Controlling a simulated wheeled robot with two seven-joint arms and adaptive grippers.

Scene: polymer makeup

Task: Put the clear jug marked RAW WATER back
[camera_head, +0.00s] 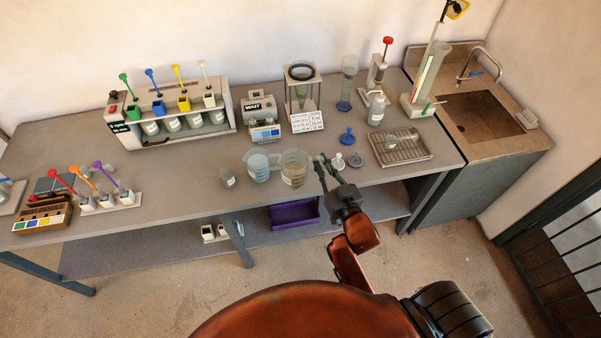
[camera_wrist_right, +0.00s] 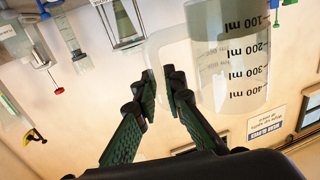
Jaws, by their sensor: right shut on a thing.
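Two clear jugs stand side by side near the front middle of the bench in the head view. The left jug (camera_head: 258,168) looks bluish; the right jug (camera_head: 293,163) looks yellowish and has a white label too small to read. My right gripper (camera_head: 322,164) is at the right side of the yellowish jug. In the right wrist view, my right gripper (camera_wrist_right: 164,88) is shut at the handle side of a clear graduated jug (camera_wrist_right: 228,35). I cannot tell whether this jug is resting or slightly lifted. My left gripper is out of view.
A small jar (camera_head: 227,177) stands left of the jugs. The dosing rack (camera_head: 222,100) stands behind left. Bare bench (camera_head: 180,180) lies left of the jar.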

